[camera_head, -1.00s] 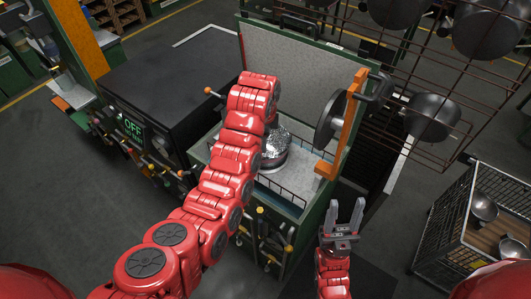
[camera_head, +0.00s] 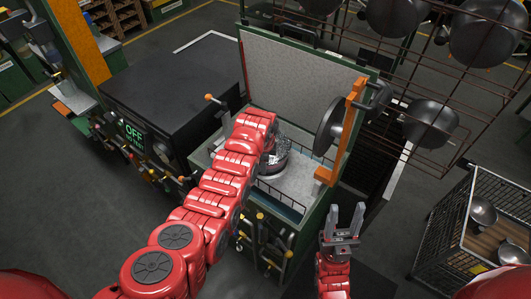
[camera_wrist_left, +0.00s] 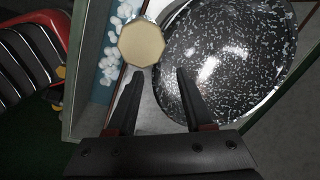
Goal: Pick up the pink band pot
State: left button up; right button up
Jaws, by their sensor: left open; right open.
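A speckled dark pot (camera_head: 280,160) sits inside the green-framed station, partly hidden behind my left arm. It also shows in the left wrist view as a shiny black-and-white speckled round surface (camera_wrist_left: 225,60); I cannot clearly make out a pink band on it. My left gripper (camera_wrist_left: 157,85) is open, with its two dark fingers apart beside the speckled pot and nothing visibly held between them. In the head view the left fingers are hidden by the arm. My right gripper (camera_head: 343,214) is open and empty, in front of the station's right side.
A tan octagonal knob (camera_wrist_left: 141,41) lies just beyond the left fingers. The raised grey lid (camera_head: 300,80) stands behind the pot. An orange bracket (camera_head: 343,130) is at the right. A pot rack (camera_head: 440,150) and a wire crate (camera_head: 440,235) stand further right.

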pick_arm(q)
jog(key=shift+f, duration=0.45)
grip_shut()
dwell(1.2)
